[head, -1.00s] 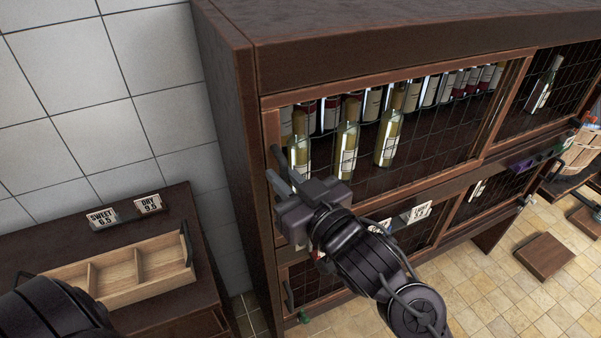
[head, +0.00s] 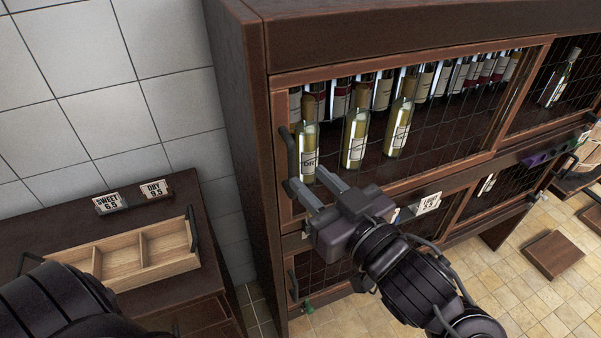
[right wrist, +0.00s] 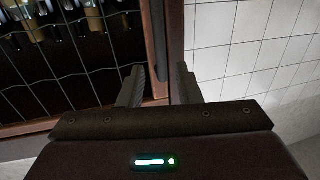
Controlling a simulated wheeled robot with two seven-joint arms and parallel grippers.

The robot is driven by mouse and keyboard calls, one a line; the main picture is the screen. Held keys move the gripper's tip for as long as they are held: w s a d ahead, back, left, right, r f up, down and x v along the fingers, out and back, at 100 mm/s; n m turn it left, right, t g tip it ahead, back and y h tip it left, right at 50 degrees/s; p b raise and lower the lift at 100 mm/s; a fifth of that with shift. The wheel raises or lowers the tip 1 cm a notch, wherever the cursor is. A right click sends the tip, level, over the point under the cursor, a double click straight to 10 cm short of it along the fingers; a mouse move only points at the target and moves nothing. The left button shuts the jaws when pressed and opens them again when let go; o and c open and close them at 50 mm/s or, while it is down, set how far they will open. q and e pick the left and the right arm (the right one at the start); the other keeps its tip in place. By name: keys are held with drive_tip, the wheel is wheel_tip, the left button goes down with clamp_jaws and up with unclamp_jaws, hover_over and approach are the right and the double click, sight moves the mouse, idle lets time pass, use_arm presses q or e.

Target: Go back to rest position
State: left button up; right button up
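My right gripper (head: 316,188) is in front of the dark wooden cabinet (head: 400,38), close to the lower end of a black door handle (head: 289,151). Its two fingers are apart with nothing between them. In the right wrist view the open fingers (right wrist: 158,88) point at the cabinet's edge, with the handle (right wrist: 158,45) beyond and between them; they look clear of it. My left arm shows at the lower left of the head view, but its gripper is out of the picture.
Pale wine bottles (head: 355,138) stand behind the mesh door. Tiled floor (head: 490,290) is open at the lower right.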

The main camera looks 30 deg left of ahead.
drive_tip(key=shift+s+d, duration=0.35)
drive_tip(key=shift+d, duration=0.3)
